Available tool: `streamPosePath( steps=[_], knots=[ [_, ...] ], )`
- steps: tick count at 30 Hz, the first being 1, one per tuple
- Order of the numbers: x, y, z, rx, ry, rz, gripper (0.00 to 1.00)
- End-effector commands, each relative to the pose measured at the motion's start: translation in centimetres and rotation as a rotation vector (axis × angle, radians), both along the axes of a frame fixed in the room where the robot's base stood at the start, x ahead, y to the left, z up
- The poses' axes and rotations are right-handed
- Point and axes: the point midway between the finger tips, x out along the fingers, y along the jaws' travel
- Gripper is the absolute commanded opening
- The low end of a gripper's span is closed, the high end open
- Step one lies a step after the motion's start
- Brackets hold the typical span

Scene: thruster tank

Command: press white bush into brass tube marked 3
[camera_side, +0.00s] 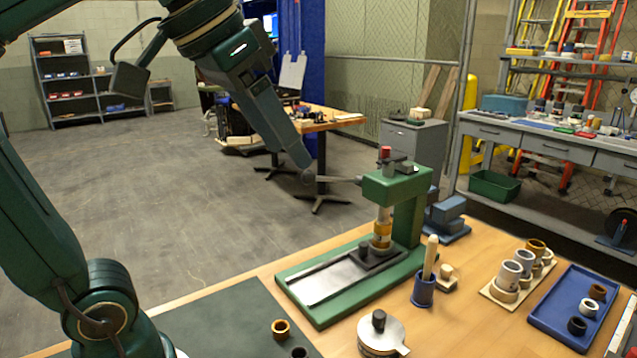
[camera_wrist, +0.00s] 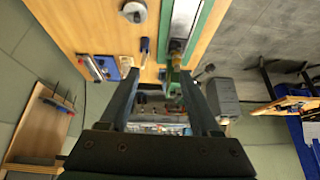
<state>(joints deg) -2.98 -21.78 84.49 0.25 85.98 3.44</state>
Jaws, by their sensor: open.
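My gripper (camera_side: 306,178) is at the end of the press's lever (camera_side: 340,181) in the side view; I cannot tell whether they touch. In the wrist view its two fingers (camera_wrist: 160,76) are spread apart. The green arbor press (camera_side: 405,195) has a brass-coloured tube (camera_side: 382,236) standing upright under its ram. No mark on this tube is readable, and I cannot tell whether a bush sits in it. A white bush (camera_side: 589,308) lies in the blue tray (camera_side: 549,318) between a brown bush (camera_side: 597,292) and a black bush (camera_side: 576,325).
A pale board (camera_side: 492,292) carries several tubes, grey and brass-coloured. A blue holder (camera_side: 424,289) with a wooden stick and a round metal pot (camera_side: 380,336) stand before the press. A brass-coloured ring (camera_side: 280,329) lies on the dark mat (camera_side: 215,322).

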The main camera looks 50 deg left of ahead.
Motion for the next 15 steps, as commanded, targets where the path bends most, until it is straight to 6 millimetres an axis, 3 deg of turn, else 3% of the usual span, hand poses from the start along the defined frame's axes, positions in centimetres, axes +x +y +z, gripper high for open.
streamPosePath(
  steps=[7, 15],
  knots=[
    [-3.6, -0.9, 1.6, -0.025, 0.032, -0.002, 0.64],
    [-5.3, -1.2, 2.2, -0.035, 0.052, -0.003, 0.64]
  ],
)
